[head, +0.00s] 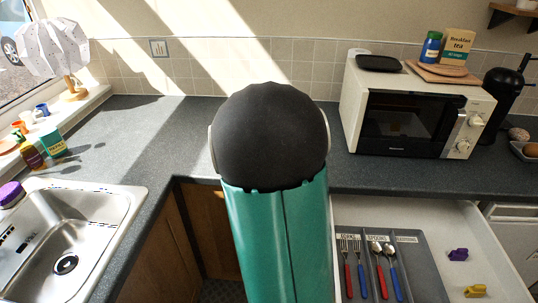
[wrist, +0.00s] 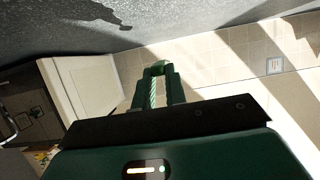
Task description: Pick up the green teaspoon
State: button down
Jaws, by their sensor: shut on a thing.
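In the wrist view my gripper (wrist: 157,75) is shut on a slim green thing with a twisted handle, which I take to be the green teaspoon (wrist: 153,93). Its handle runs down between the green fingers; its other end is not clear. It is held up, with the tiled wall behind it. In the head view my teal arm with its black joint fills the middle, and the gripper and teaspoon are hidden. The open drawer (head: 502,240) holds a grey cutlery tray (head: 422,265). Red- and blue-handled forks and spoons lie in two compartments; the right compartment looks empty.
A microwave (head: 408,112) stands on the counter at the right, with a black tray, boards, a tea box (head: 457,46) and a jar on top. The sink (head: 128,200) is at the left. Purple and yellow clips lie in the drawer. The counter behind my arm is clear.

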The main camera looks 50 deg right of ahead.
jog(key=v, duration=1)
jog(key=shift+s+d+r, duration=0.2)
jog(key=shift+s+r, duration=0.2)
jog(key=shift+r, duration=0.1)
jog(key=shift+s, duration=0.15)
